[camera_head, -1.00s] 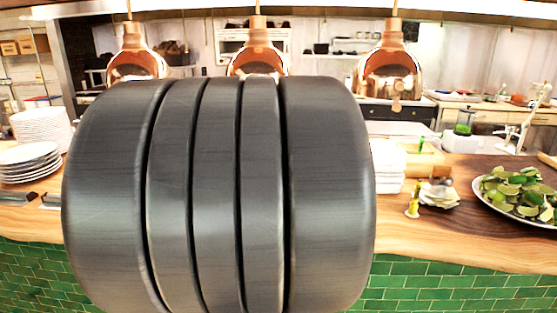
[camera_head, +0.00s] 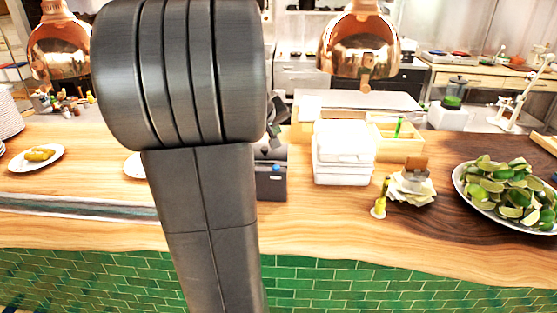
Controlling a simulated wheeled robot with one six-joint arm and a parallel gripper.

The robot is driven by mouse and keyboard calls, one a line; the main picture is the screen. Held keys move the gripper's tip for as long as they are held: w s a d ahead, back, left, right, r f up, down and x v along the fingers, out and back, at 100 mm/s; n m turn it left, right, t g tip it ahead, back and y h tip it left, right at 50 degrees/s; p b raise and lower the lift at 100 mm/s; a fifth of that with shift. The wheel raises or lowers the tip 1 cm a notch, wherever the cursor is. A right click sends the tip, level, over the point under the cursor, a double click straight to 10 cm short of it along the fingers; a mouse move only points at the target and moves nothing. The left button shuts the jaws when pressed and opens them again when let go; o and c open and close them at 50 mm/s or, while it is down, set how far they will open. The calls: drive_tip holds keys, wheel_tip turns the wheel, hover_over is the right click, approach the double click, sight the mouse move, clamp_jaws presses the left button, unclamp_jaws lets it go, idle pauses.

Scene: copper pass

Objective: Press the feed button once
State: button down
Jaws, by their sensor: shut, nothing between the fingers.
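A dark grey box (camera_head: 271,184), which looks like the ticket printer, stands on the wooden counter just right of my arm. A small blue button (camera_head: 276,168) shows on its front near the top. My arm covers the left part of the box. Dark angular parts, which look like my gripper (camera_head: 275,133), show just above and behind the box, mostly hidden by my arm. It looks shut and empty. I cannot tell whether it touches the box; it appears apart from the blue button.
White stacked containers (camera_head: 343,155) stand right of the box, with a wooden caddy (camera_head: 402,146) behind. A small yellow bottle (camera_head: 379,207), a pile of napkins (camera_head: 411,190) and a plate of limes (camera_head: 461,190) are further right. Copper lamps (camera_head: 359,45) hang above. Bare counter lies in front.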

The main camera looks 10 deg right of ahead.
drive_tip(key=shift+s+a, duration=0.1)
drive_tip(key=b, duration=0.6)
hover_over(275, 171)
wheel_tip(275, 171, down, 7)
drive_tip(key=shift+f, duration=0.15)
drive_tip(key=shift+f+b, duration=0.75)
drive_tip(key=shift+b, duration=0.05)
idle(1.3)
drive_tip(key=shift+f+b, duration=0.4)
drive_tip(key=shift+b, duration=0.2)
drive_tip(key=shift+f+b, duration=0.45)
drive_tip(key=shift+b, duration=0.05)
idle(0.5)
idle(0.3)
drive_tip(key=shift+r+p, duration=0.6)
drive_tip(key=shift+r, duration=0.3)
